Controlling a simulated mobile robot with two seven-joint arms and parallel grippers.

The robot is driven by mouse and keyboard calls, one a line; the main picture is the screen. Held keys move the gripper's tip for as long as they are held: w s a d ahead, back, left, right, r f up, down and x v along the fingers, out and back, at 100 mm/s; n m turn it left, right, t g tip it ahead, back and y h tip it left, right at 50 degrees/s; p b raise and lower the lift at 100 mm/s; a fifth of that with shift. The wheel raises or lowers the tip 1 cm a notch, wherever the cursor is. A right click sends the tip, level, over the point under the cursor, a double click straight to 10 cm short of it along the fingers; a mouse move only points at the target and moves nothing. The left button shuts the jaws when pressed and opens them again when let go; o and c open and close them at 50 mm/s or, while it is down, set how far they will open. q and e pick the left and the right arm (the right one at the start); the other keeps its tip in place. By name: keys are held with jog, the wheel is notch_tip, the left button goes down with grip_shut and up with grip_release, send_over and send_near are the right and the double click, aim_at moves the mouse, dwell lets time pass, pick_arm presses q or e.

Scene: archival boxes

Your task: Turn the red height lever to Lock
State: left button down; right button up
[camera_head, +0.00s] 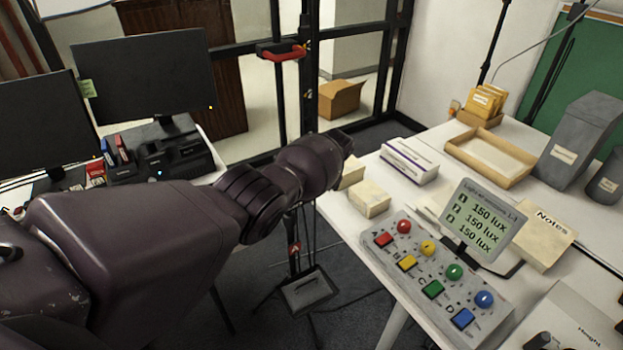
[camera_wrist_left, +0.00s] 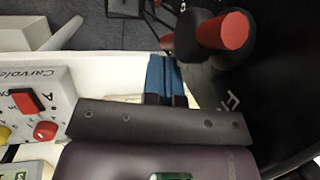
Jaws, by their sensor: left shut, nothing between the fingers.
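The red height lever (camera_head: 290,53) is a red handle on a dark clamp on a black vertical post, at the top middle of the head view. In the left wrist view, a red-ended dark cylinder (camera_wrist_left: 226,31) stands at the upper right, beside a black surface with partly visible white lettering. I cannot tell for sure whether it is that lever. My left arm reaches in from the left; its wrist hides the fingers in the head view. My left gripper's blue fingers (camera_wrist_left: 166,76) are together and empty, apart from the red-ended cylinder. My right gripper is out of view.
A control panel (camera_head: 411,262) with coloured buttons and knobs sits on the white table at right. A lux display (camera_head: 474,224), small boxes (camera_head: 369,198) and a wooden tray (camera_head: 455,143) are there too. Monitors (camera_head: 143,75) stand at left.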

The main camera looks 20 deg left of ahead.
pick_arm(q)
jog(key=shift+s+r+g+y+b, duration=0.15)
jog(key=shift+r+g+y+b, duration=0.15)
jog(key=shift+r+g+b, duration=0.2)
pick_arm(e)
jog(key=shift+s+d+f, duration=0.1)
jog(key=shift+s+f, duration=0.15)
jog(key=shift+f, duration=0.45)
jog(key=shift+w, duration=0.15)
pick_arm(q)
jog(key=p+v, duration=0.2)
jog(key=v, duration=0.8)
jog(key=shift+d+r, duration=0.15)
jog(key=shift+r, duration=0.2)
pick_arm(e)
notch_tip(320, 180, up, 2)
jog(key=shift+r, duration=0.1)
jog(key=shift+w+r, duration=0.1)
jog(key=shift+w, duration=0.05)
